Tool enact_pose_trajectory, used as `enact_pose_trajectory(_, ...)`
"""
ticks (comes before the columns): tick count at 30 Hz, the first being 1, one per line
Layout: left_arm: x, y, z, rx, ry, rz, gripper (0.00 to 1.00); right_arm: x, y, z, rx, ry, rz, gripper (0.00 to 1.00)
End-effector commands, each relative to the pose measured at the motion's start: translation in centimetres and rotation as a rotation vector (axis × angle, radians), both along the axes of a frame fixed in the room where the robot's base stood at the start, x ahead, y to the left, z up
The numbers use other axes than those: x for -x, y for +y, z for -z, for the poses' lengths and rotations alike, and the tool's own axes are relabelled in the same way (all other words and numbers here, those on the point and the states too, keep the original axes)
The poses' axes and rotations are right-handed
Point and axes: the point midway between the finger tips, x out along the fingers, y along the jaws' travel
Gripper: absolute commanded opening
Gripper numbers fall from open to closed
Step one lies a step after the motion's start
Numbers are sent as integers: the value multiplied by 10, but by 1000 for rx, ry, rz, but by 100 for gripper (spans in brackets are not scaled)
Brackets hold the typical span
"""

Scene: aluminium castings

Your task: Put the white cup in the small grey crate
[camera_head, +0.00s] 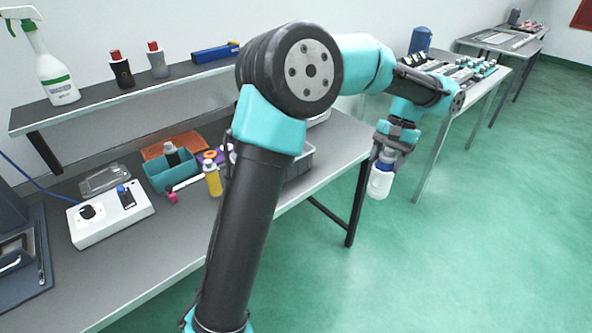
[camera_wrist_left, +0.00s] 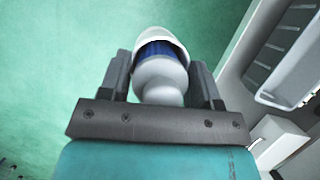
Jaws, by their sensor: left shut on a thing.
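My left gripper (camera_head: 388,158) is shut on the white cup (camera_head: 380,184), which looks bottle-like with a blue band near the jaws. It hangs roughly upright over the green floor, right of the bench edge. In the left wrist view the cup (camera_wrist_left: 160,77) sits between the fingers of my left gripper (camera_wrist_left: 164,85). The small grey crate (camera_head: 303,160) stands on the bench, left of the held cup, partly hidden by my arm. Part of it also shows at the upper right of the left wrist view (camera_wrist_left: 265,97). My right gripper is not in view.
On the bench are a teal bin (camera_head: 160,183), a yellow bottle (camera_head: 213,182) and a white control box (camera_head: 105,218). A shelf (camera_head: 95,103) with a spray bottle (camera_head: 55,80) runs above. Another table (camera_head: 493,85) with parts stands behind my gripper.

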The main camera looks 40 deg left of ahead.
Motion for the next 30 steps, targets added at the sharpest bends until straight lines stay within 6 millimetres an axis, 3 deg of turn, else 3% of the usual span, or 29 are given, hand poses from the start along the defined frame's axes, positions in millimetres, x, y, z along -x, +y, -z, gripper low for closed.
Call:
enact_pose_trajectory(12, 0, 0, 0, 0, -1, 0, 19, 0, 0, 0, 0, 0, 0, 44)
enact_pose_trajectory(17, -1, 5, 0, 1, -2, -21, 19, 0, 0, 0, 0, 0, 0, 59)
enact_pose_trajectory(22, -6, 29, 2, 3, -9, -132, 19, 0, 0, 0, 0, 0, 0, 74)
enact_pose_trajectory(30, -17, 107, 8, 6, -25, -500, 19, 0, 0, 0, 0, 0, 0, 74)
